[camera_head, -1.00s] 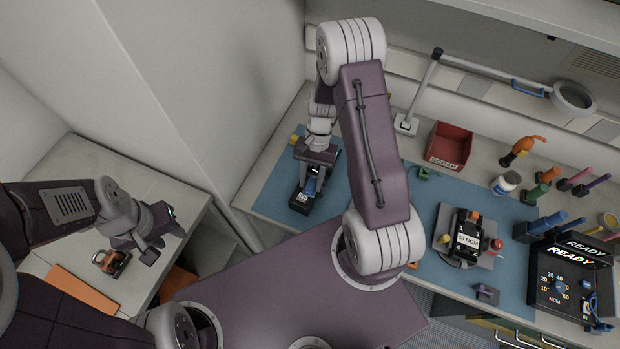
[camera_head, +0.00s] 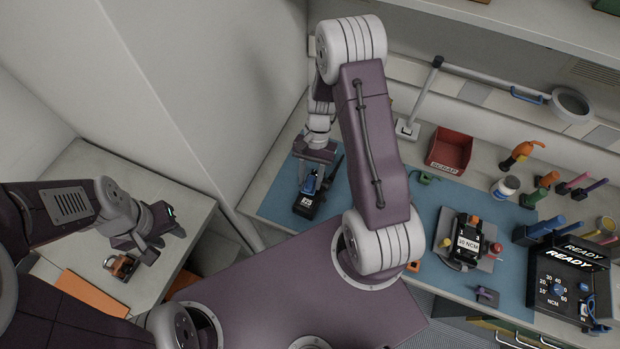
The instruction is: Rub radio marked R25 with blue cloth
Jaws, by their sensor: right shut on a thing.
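A black radio (camera_head: 306,208) lies on the left part of the blue mat, with a white label ending in "25"; its first character is too small to read surely. A small blue thing, likely the blue cloth (camera_head: 310,184), is at the radio's upper part, under my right gripper (camera_head: 313,172). My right gripper points down over the radio and is shut on the blue cloth; its fingers partly hide the contact. My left gripper (camera_head: 164,245) hangs over the left desk, its fingers apart and nothing visible between them.
A small brown-orange device (camera_head: 119,266) and an orange sheet (camera_head: 92,293) lie on the left desk. On the bench are a red scrap bin (camera_head: 450,150), a clamped unit (camera_head: 468,242), a black READY tester (camera_head: 560,283) and several hand tools. My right arm covers the mat's middle.

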